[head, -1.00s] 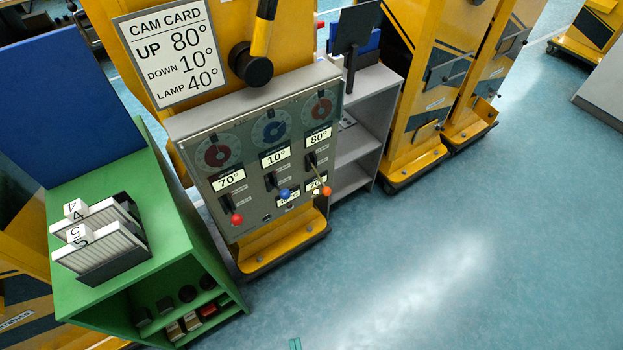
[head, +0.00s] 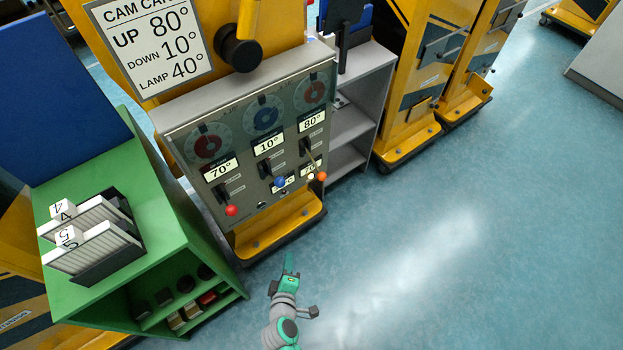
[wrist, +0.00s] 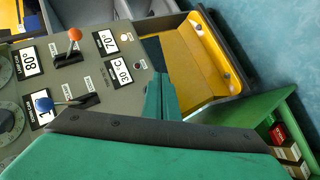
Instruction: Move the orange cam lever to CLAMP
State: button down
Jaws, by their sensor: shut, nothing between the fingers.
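The orange cam lever is the rightmost of three levers on the grey panel (head: 240,185). Its orange knob (head: 322,176) hangs at the lower right of the panel in the head view. In the wrist view the orange knob (wrist: 75,34) stands out from a black slot, between an 80° tag and a 70° tag. My gripper (head: 289,262) is shut and empty, in front of and below the panel. Its teal fingers (wrist: 160,92) show in the wrist view, apart from the orange lever.
A blue-knobbed lever (head: 280,182) and a red-knobbed lever (head: 232,210) sit left of the orange one. A cam card (head: 150,45) reads UP 80°, DOWN 10°, LAMP 40°. A green cabinet (head: 185,235) stands left, a grey shelf (head: 370,100) right.

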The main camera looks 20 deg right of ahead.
aim_at(315, 165)
jog(key=w+d+r+n+h, duration=0.1)
jog(key=w+d+r+h, duration=0.15)
jog(key=w, duration=0.35)
jog(key=w+d+r+n+h, duration=0.1)
jog(key=w+r+h, duration=0.15)
jog(key=w, duration=0.45)
jog(key=w+d+r+n+h, duration=0.1)
jog(key=w+d+r+h, duration=0.1)
jog(key=w+r, duration=0.3)
jog(key=w+d+f, duration=0.1)
jog(key=w+d, duration=0.3)
jog(key=d, duration=0.4)
jog(key=shift+w+d+f, duration=0.25)
jog(key=shift+d+f, duration=0.05)
jog(key=shift+s+d+r, duration=0.15)
jog(key=shift+s+r, duration=0.2)
jog(key=shift+r, duration=0.2)
